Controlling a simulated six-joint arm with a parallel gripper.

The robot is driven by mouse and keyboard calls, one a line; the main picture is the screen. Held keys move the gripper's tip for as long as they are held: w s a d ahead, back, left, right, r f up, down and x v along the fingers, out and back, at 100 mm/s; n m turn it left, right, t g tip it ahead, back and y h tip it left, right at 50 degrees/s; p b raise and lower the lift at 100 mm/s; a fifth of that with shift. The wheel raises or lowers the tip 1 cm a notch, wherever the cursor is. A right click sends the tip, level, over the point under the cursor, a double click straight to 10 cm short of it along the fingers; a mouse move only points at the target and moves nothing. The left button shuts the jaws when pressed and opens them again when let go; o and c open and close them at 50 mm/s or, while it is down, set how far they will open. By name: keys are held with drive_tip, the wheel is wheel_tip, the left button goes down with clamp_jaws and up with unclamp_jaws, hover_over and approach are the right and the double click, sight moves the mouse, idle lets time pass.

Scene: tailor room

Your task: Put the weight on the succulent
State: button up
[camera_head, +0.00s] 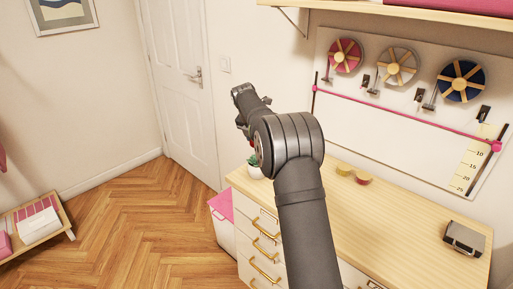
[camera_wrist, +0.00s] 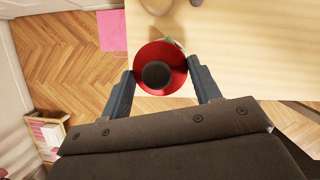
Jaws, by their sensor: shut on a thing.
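My gripper (camera_wrist: 162,72) is shut on a round red weight (camera_wrist: 148,57) with a dark round centre, held between its two fingers in the wrist view. The succulent (camera_head: 254,161) in a small white pot stands at the left end of the wooden worktop, partly hidden by my arm in the head view. In the wrist view only a sliver of green and white shows past the weight's upper right rim. The weight is above the worktop's edge area; I cannot tell whether it touches the succulent. In the head view my arm mostly hides the gripper.
Two small round pieces, one yellowish (camera_head: 343,169) and one reddish (camera_head: 362,179), lie on the worktop (camera_head: 400,220). A grey metal box (camera_head: 464,239) stands at its right. A white bin with a pink top (camera_head: 221,206) stands beside the drawers.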

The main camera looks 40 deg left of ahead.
drive_tip(key=shift+f, duration=1.95)
drive_tip(key=shift+f, duration=0.1)
drive_tip(key=o, duration=1.4)
drive_tip(key=shift+f, duration=0.1)
drive_tip(key=shift+c, duration=0.2)
drive_tip(key=v, duration=1.2)
